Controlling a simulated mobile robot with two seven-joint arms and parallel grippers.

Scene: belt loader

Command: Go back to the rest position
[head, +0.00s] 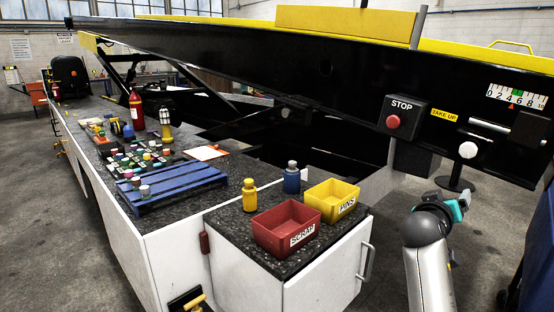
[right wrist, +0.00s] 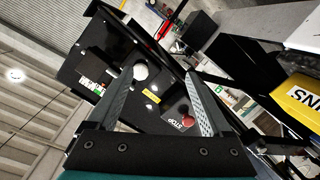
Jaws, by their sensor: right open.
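My right gripper (right wrist: 160,85) is open and empty in the right wrist view, with its two grey fingers spread apart. The fingertips are hard to make out in the head view. My left gripper is not in view.
The red SCRAP bin (head: 265,233) and yellow bin (head: 322,207) stand on the counter's near end. A blue rack (head: 178,190) lies further left. The red STOP button (head: 393,122) and a round white knob (head: 467,150) are on the loader. Floor is clear below my right arm.

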